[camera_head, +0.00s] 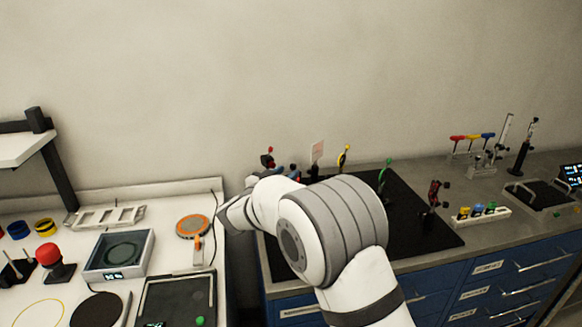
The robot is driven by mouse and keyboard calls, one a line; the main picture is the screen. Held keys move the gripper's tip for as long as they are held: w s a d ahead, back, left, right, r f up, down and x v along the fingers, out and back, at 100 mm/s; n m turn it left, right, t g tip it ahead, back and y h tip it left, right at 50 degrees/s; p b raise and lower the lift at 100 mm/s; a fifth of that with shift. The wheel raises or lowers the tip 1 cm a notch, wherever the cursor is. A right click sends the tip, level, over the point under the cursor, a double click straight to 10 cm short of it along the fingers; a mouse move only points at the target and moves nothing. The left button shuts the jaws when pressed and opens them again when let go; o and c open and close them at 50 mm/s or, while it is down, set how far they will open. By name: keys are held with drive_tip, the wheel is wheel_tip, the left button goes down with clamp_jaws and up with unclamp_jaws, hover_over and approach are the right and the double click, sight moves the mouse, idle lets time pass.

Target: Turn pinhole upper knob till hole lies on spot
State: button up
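Several small optical mounts stand on a black breadboard (425,235) on the right bench. A dark mount with red parts (267,158) is at its far left, just beyond my arm. A dark red mount with knobs (433,194) stands near its right edge. I cannot tell which one is the pinhole; the hole and the spot are too small to make out. My white and grey arm reaches over the breadboard's left part and hides much of it. My gripper's fingers do not show; the arm's far end lies near the left mount.
A pale card (317,151), a yellow-ringed mount (343,158) and a green-topped mount (385,170) stand along the breadboard. Coloured-handled tools (472,137) stand at the back right. The left white table (70,215) is crowded. A gap separates the benches.

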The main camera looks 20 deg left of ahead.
sight(292, 169)
drive_tip(key=shift+w+d+p, duration=0.2)
drive_tip(key=shift+w+d, duration=0.05)
drive_tip(key=shift+w, duration=0.9)
drive_tip(key=shift+w+d+p, duration=0.15)
drive_tip(key=shift+w+d, duration=0.05)
drive_tip(key=shift+w, duration=0.9)
drive_tip(key=shift+c, duration=0.3)
